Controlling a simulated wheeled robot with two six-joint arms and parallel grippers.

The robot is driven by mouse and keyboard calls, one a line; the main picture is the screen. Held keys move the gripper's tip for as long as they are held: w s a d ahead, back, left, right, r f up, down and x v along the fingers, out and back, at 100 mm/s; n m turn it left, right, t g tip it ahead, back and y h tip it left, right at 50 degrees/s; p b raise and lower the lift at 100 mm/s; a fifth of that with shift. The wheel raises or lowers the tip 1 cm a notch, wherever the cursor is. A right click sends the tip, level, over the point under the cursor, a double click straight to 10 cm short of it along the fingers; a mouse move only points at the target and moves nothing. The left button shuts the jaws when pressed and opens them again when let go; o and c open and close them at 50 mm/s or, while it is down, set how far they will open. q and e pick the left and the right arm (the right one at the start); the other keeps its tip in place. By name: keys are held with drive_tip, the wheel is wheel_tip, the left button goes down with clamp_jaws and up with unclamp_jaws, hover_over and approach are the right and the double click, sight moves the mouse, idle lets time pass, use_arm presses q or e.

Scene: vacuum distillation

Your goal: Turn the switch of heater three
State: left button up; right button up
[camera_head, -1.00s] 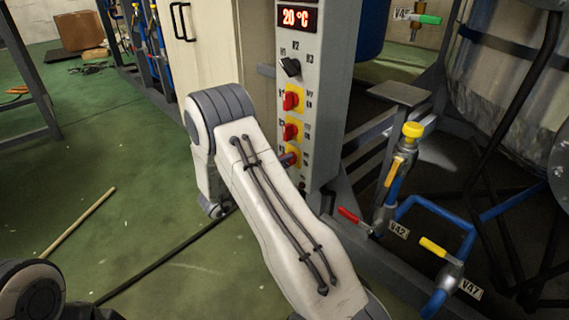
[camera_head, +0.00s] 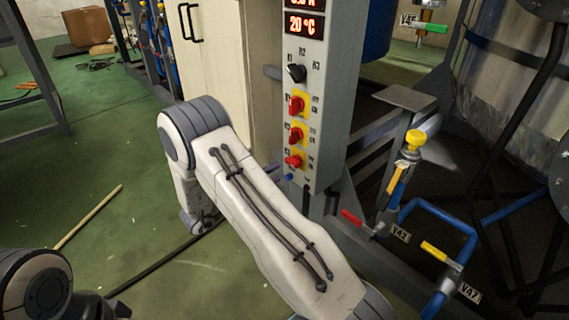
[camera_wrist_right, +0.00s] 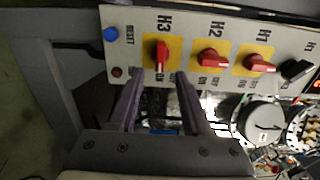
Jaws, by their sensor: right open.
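The heater three switch, a red knob on a yellow plate marked H3 (camera_wrist_right: 162,56), is in the right wrist view. It is the lowest red knob (camera_head: 293,161) on the panel in the head view. Its handle lies crosswise to the handles of the H2 knob (camera_wrist_right: 210,58) and H1 knob (camera_wrist_right: 259,64). My right gripper (camera_wrist_right: 158,100) is open and empty, its fingers apart and just short of the H3 plate, not on the knob. In the head view my right forearm hides most of that gripper. My left gripper is out of view.
The panel (camera_head: 325,110) also carries a black knob (camera_head: 296,73), a blue reset button (camera_wrist_right: 110,34) and a 20 °C display (camera_head: 304,24). Pipes and valves with red (camera_head: 352,217) and yellow (camera_head: 434,250) handles stand to the right.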

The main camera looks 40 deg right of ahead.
drive_tip(key=shift+s+a+p, duration=0.15)
drive_tip(key=shift+a+p, duration=0.3)
drive_tip(key=shift+a, duration=1.5)
